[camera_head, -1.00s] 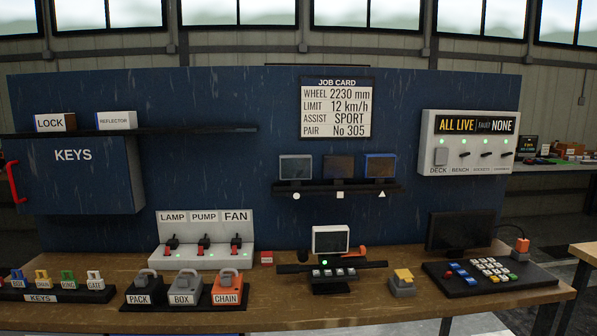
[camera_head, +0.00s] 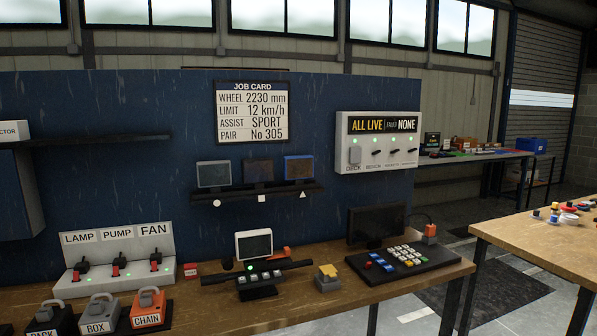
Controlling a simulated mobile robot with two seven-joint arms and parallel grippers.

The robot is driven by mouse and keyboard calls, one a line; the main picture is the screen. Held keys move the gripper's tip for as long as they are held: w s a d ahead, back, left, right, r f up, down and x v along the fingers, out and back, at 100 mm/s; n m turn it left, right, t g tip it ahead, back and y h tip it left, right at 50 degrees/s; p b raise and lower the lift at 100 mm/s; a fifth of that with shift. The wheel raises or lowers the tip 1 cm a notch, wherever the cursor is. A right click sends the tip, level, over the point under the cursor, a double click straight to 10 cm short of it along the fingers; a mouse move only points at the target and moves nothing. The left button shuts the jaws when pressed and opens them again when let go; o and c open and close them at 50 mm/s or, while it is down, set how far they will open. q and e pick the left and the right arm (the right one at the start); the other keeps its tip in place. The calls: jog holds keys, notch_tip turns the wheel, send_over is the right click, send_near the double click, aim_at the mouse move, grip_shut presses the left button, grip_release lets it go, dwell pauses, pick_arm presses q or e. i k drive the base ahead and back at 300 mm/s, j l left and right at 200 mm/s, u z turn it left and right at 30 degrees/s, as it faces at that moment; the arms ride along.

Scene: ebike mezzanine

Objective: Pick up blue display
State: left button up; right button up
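Three small displays stand in a row on a narrow black shelf (camera_head: 262,192) on the blue panel. The middle display (camera_head: 258,171) looks dark with a brownish frame, above a square mark. The left display (camera_head: 213,174) has a pale grey frame and a grey screen, above a circle mark. Neither of my grippers shows in the head view.
Below on the wooden bench (camera_head: 400,286) are a white-framed screen on a black stand (camera_head: 254,244), a yellow-topped block (camera_head: 328,277), a keypad console (camera_head: 405,262) and a switch box (camera_head: 117,258). Another wooden table (camera_head: 540,245) stands at right, with a floor gap between.

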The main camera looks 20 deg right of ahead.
aim_at(297, 169)
jog(key=i+l+u, duration=0.1)
jog(key=l, duration=0.25)
jog(key=i+l+u, duration=0.15)
jog(key=l, duration=0.2)
jog(key=i+l+u, duration=0.1)
jog(key=l, duration=0.3)
jog(key=i+l+u, duration=0.1)
jog(key=l, duration=0.25)
jog(key=i+l+u, duration=0.15)
jog(key=l, duration=0.25)
